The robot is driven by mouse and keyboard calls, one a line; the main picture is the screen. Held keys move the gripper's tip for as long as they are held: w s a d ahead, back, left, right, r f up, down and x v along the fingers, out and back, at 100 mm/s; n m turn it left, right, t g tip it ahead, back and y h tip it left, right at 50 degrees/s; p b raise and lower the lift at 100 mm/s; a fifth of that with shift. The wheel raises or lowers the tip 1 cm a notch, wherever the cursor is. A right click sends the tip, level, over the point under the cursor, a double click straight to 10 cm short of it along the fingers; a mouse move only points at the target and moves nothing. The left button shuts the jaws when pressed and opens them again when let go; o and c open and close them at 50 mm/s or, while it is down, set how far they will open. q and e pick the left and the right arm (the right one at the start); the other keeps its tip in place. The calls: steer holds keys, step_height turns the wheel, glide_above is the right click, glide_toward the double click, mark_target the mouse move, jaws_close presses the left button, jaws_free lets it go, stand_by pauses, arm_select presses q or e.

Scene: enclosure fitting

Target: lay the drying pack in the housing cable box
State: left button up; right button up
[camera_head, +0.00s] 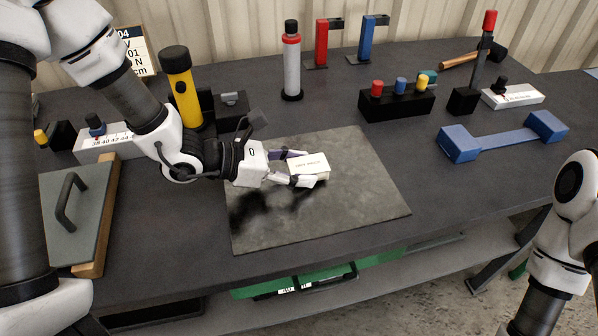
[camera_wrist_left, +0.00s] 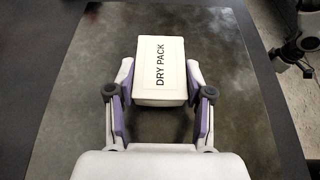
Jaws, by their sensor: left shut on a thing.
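The drying pack is a small cream-white block (camera_head: 309,166) over the grey mat. In the left wrist view the pack (camera_wrist_left: 162,68) shows the words DRY PACK on its top face. My left gripper (camera_head: 294,168) is shut on it, with one finger along each side; the fingers also show in the left wrist view (camera_wrist_left: 160,98). The pack seems to be a little above the mat, but the gap is hard to judge. I cannot make out a housing cable box for certain. My right arm shows at the lower right, but its gripper is out of the picture.
The grey mat (camera_head: 370,197) is otherwise bare. Behind it stand a yellow-and-black cylinder (camera_head: 183,93), a grey bottle (camera_head: 292,68) and a black block with coloured knobs (camera_head: 396,103). A blue bracket (camera_head: 500,138) lies right; a handled panel (camera_head: 75,215) lies left.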

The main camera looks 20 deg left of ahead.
arm_select(q)
steer(key=shift+f, duration=0.4)
steer(key=shift+f+b, duration=0.2)
steer(key=shift+b, duration=0.1)
steer(key=o, duration=1.2)
steer(key=shift+c, duration=0.2)
